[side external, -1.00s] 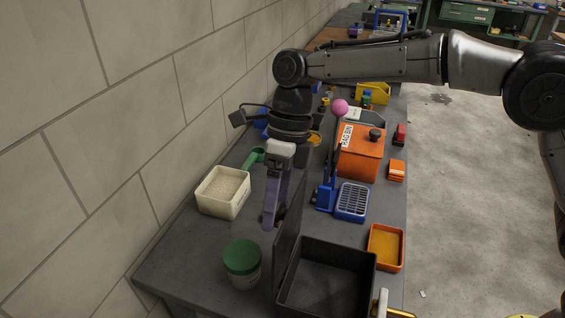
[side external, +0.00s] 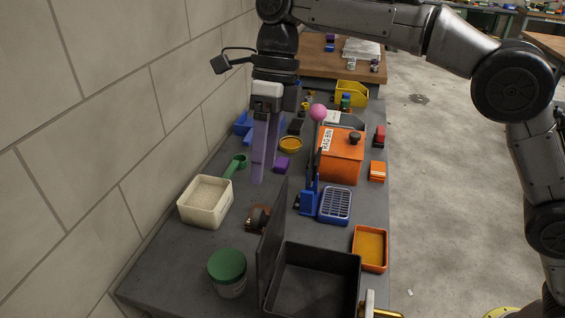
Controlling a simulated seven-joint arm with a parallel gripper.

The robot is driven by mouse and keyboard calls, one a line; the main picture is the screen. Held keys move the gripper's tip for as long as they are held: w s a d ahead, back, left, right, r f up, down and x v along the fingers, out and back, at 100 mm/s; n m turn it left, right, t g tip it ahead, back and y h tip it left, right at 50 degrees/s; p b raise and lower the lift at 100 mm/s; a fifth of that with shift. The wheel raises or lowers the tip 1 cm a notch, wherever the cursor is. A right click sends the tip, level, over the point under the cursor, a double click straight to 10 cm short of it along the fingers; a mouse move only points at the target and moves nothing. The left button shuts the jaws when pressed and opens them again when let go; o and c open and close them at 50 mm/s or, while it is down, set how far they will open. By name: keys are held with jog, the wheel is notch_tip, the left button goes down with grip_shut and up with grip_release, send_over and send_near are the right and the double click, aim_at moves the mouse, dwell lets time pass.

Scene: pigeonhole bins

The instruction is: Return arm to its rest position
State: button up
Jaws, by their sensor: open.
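My gripper (side external: 262,180) has two long purple fingers pointing down. It is open and empty, held above the left part of the grey bench (side external: 170,265). A gap shows between its fingers. In the picture it lies just right of the cream tub of pale granules (side external: 205,203) and above a small brown and dark object (side external: 258,218). My arm reaches in from the right, over the bench.
A black bin (side external: 315,285) with an upright lid stands at the front, beside a green-lidded jar (side external: 228,270). Right of my gripper are a pink-knobbed blue stand (side external: 310,195), an orange rag bin (side external: 340,160) and an orange tray (side external: 370,248). A wall borders the left.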

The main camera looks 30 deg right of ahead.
jog(key=s+d+r+m+t, duration=0.15)
jog(key=s+d+r, duration=0.25)
jog(key=d+r, duration=0.6)
jog(key=s+d+n+t, duration=0.3)
jog(key=s+d+n, duration=0.2)
jog(key=s+d, duration=0.45)
jog(key=s+d+f+n+t+h, duration=0.1)
jog(key=s+d+f+n, duration=0.3)
jog(key=n, duration=0.7)
jog(key=s+d+f+n+t+h, duration=0.1)
jog(key=s+d+f+n, duration=0.4)
jog(key=f+n, duration=0.6)
jog(key=s+n+t, duration=0.1)
jog(key=s, duration=0.1)
jog(key=shift+s+d+f+h, duration=0.15)
jog(key=shift+s+d+h, duration=0.1)
jog(key=shift+s+h, duration=0.15)
